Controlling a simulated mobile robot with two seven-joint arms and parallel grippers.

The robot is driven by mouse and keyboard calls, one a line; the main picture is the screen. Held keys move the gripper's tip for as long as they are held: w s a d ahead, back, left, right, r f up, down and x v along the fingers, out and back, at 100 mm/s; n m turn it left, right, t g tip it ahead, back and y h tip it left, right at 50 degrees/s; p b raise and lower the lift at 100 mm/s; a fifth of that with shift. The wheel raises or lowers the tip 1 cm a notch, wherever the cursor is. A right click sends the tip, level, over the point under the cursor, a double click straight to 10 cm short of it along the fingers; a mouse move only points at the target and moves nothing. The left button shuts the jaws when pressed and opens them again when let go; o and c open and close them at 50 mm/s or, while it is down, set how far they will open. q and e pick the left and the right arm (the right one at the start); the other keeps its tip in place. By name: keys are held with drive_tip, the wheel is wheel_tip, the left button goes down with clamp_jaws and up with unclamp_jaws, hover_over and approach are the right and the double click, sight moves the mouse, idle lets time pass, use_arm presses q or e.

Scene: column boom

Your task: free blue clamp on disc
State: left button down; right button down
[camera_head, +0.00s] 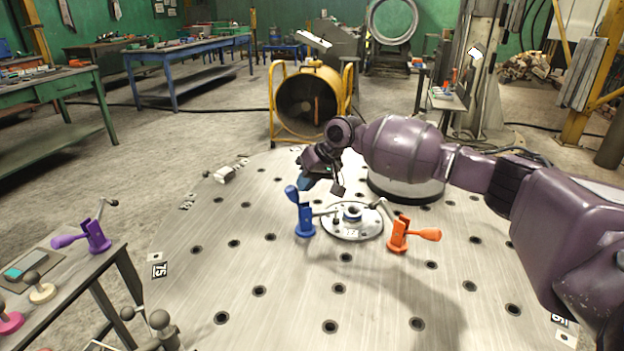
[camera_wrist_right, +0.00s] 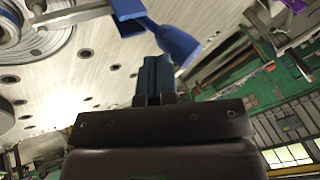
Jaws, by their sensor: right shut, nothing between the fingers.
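The blue clamp (camera_head: 306,221) stands at the left edge of the round metal disc (camera_head: 352,234). Its blue handle points up and leans left, and its metal arm reaches right toward the disc's middle. An orange clamp (camera_head: 398,235) stands at the disc's right edge with its handle lying out to the right. My right gripper (camera_head: 306,184) is shut and empty, just above and behind the blue clamp. In the right wrist view its blue fingertips (camera_wrist_right: 155,72) are close to the blue handle (camera_wrist_right: 178,45); contact is unclear. My left gripper is not in view.
The round steel table (camera_head: 290,300) has many holes and much free room in front. A side bench at lower left carries a purple clamp (camera_head: 95,236) and several knobs. A yellow-framed fan (camera_head: 308,103) stands behind the table.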

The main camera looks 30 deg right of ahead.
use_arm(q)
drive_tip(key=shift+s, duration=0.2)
use_arm(e)
drive_tip(key=shift+a+r, duration=0.1)
use_arm(q)
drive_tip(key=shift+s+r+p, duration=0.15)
drive_tip(key=shift+p, duration=0.15)
use_arm(e)
drive_tip(key=shift+w+a+h, duration=0.1)
drive_tip(key=shift+a+h, duration=0.15)
drive_tip(key=shift+h, duration=0.05)
